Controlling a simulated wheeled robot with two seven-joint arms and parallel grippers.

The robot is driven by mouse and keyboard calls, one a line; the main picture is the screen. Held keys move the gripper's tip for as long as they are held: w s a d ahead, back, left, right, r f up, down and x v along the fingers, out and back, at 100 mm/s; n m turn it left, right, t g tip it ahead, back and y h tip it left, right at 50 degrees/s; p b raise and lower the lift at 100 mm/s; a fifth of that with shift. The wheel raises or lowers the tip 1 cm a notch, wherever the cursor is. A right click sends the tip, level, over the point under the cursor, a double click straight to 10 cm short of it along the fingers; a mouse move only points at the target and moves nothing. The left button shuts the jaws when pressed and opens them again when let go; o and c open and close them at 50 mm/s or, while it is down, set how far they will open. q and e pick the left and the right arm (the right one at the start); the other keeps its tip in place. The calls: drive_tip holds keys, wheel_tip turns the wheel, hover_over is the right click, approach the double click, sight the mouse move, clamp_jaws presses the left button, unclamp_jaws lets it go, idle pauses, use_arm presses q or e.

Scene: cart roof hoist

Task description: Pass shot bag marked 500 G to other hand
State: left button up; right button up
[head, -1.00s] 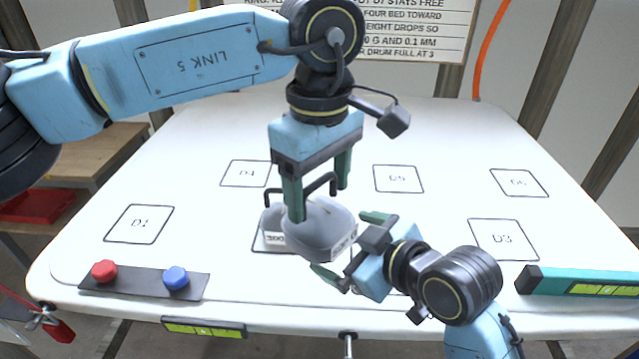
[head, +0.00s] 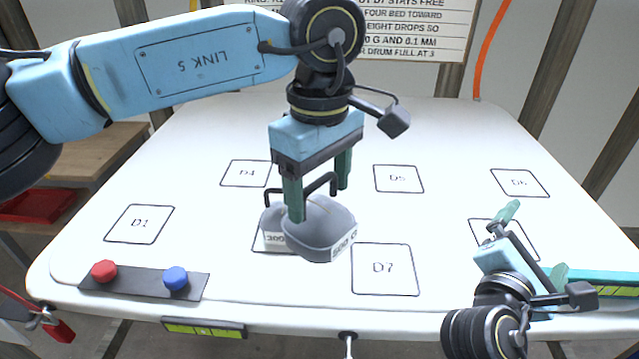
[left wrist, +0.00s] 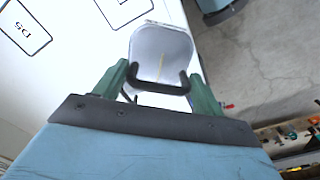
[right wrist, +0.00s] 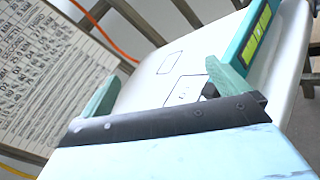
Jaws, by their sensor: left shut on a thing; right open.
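The grey shot bag marked 500 G (head: 322,238) hangs by its dark handle from my left gripper (head: 320,200), which is shut on that handle above the table. In the left wrist view, the bag (left wrist: 160,52) shows beyond the handle, between the green fingers. My right gripper (head: 531,243) is open and empty near square D3, well to the right of the bag. In the right wrist view, nothing is between its fingers (right wrist: 160,80).
A second bag (head: 273,222), its label partly hidden, stands on a marked square behind the held bag. Square D7 (head: 384,268) is bare. A red and a blue knob (head: 175,278) sit front left. A teal device (head: 610,290) lies at the right edge, close to my right gripper.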

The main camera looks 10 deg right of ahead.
drive_tip(key=s+d+f+n+g+h, duration=0.1)
drive_tip(key=s+d+f+g+h, duration=0.2)
drive_tip(key=s, duration=0.6)
drive_tip(key=s+f+n+g+h, duration=0.1)
drive_tip(key=s+f+g, duration=0.1)
drive_tip(key=s+g, duration=0.5)
drive_tip(key=a+f+m+t+y, duration=0.15)
drive_tip(key=f+y, duration=0.25)
drive_tip(key=f, duration=0.7)
drive_tip(key=w+a+f+m+t+y, duration=0.1)
drive_tip(key=a+f+m+y, duration=0.25)
drive_tip(key=f, duration=0.75)
drive_tip(key=a+f+m+t+y, duration=0.15)
drive_tip(key=f+y, duration=0.25)
drive_tip(key=f, duration=0.7)
drive_tip(key=s+a+f+m+g+y, duration=0.1)
drive_tip(key=s+a+f+m+y, duration=0.1)
drive_tip(key=f, duration=0.5)
drive_tip(key=s+a+f+m+g+y, duration=0.1)
drive_tip(key=s+a+f+m+y, duration=0.2)
drive_tip(key=s+f, duration=0.4)
drive_tip(key=s+a+f+m+g+y, duration=0.1)
drive_tip(key=s+a+f+m, duration=0.3)
drive_tip(key=f, duration=0.5)
drive_tip(key=shift+s+f+m+y, duration=0.2)
drive_tip(key=shift+s+m+y, duration=0.5)
drive_tip(key=shift+m, duration=0.45)
drive_tip(key=shift+a, duration=0.1)
